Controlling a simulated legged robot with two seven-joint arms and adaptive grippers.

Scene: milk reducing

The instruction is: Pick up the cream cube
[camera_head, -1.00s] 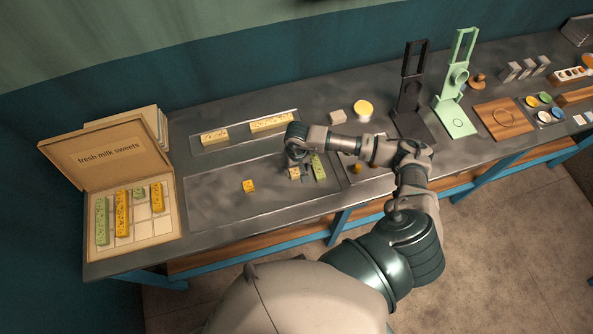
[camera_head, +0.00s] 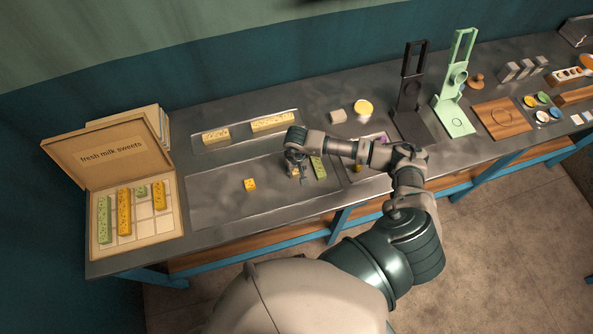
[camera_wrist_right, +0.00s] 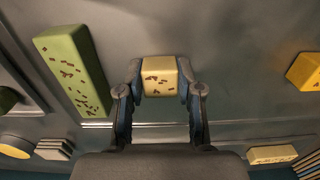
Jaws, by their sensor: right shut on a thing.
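The cream cube (camera_wrist_right: 160,77) has brown flecks on it and sits between the two fingers of my right gripper (camera_wrist_right: 160,88) in the right wrist view. The fingers press on its two sides, so the gripper is shut on it. In the head view my right gripper (camera_head: 295,171) is low over the tray in the middle of the table, and the cube (camera_head: 294,172) is largely hidden by it. I cannot tell whether the cube touches the tray. My left gripper is in neither view.
A green bar (camera_head: 318,168) lies close beside the gripper, also in the right wrist view (camera_wrist_right: 73,68). A yellow cube (camera_head: 249,185) lies to the left on the tray (camera_head: 215,206). Cream bars (camera_head: 272,123) lie behind. An open sweets box (camera_head: 150,231) stands at left.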

